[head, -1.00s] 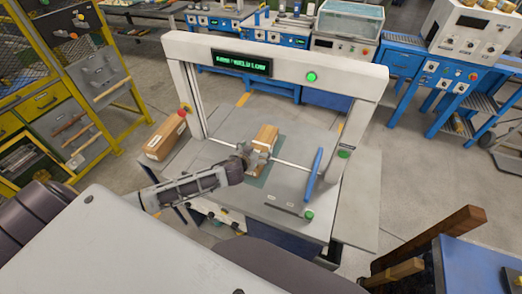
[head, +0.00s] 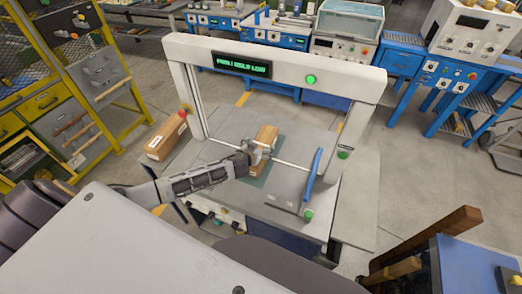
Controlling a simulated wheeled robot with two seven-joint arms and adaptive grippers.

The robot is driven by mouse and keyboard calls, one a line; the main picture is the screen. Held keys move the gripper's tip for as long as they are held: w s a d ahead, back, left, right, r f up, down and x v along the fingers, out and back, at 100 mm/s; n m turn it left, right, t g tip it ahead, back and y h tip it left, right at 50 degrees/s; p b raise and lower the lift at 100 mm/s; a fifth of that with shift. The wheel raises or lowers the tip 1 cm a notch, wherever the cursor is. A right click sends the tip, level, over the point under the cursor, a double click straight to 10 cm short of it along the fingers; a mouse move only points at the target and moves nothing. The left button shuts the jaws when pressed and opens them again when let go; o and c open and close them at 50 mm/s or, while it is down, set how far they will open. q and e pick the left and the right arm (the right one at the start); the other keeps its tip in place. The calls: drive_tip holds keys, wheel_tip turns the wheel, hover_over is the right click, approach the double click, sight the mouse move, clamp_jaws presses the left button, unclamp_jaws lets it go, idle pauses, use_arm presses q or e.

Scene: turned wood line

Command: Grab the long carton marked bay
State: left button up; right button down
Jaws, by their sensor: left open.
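A long brown carton (head: 265,134) lies on the bed of the white frame machine, under its crossbar. A second brown carton (head: 160,143) with a small white label lies on the machine's left side shelf. The print on both is too small to read, so I cannot tell which is marked bay. My left gripper (head: 260,154) is open at the middle of the carton under the frame and hides part of it. I cannot tell whether the fingers touch it. My right gripper is not in view.
The machine's white frame (head: 278,66) arches over the bed, with a lit green display. A thin rod crosses the bed beside my gripper, and a blue handle (head: 314,174) stands to the right. A blue table with wooden pieces (head: 432,240) is at lower right.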

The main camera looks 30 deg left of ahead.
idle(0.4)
use_arm(q)
drive_tip(key=c, duration=1.5)
drive_tip(key=shift+r, duration=0.1)
drive_tip(key=shift+w+r, duration=0.1)
drive_tip(key=shift+r, duration=0.75)
drive_tip(key=shift+r+b, duration=0.6)
drive_tip(key=shift+r, duration=3.55)
